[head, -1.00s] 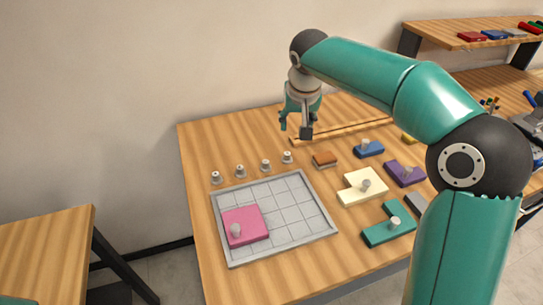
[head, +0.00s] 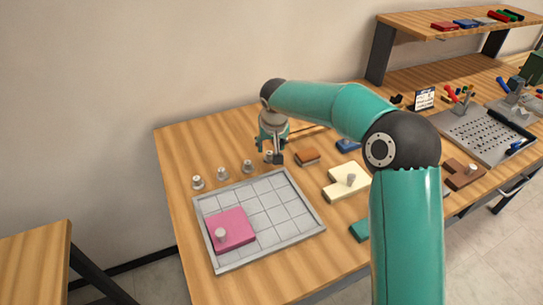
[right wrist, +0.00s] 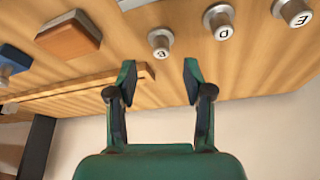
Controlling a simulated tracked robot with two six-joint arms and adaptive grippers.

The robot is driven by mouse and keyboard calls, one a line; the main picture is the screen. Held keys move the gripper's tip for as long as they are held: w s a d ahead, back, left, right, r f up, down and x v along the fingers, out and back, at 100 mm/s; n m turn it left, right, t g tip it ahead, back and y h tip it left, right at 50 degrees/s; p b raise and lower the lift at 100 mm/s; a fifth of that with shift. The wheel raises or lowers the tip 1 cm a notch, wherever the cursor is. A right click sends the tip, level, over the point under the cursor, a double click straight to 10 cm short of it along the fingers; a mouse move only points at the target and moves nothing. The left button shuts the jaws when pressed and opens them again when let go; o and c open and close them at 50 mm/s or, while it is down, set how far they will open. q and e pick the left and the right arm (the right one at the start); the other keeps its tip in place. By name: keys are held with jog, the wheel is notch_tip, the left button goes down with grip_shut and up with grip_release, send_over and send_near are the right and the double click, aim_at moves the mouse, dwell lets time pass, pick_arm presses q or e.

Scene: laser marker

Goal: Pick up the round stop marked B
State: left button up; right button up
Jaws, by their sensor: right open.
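Several small grey round stops stand in a row behind the grey tray. In the right wrist view, the nearest stop (right wrist: 161,42) has a mark that looks like B, though it is small. A stop that looks marked D (right wrist: 219,22) and one marked E (right wrist: 294,12) stand to its right. My right gripper (right wrist: 158,75) is open and empty, its fingers apart, with the nearest stop just beyond the gap. In the head view the right gripper (head: 272,158) is at the right end of the row, partly hiding the rightmost stop (head: 268,155). My left gripper is not in view.
A brown block (head: 307,156) lies right of the row; it also shows in the right wrist view (right wrist: 70,40). A wooden strip (right wrist: 75,93) lies behind. The grey tray (head: 309,231) holds a pink piece (head: 231,233). A cream piece (head: 345,184) lies right of the tray.

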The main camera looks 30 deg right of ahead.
aim_at(270, 154)
jog(key=p+x, duration=0.1)
jog(key=x, duration=0.4)
jog(key=shift+a+f, duration=0.1)
jog(key=shift+f, duration=0.05)
jog(key=shift+s, duration=0.15)
grip_shut()
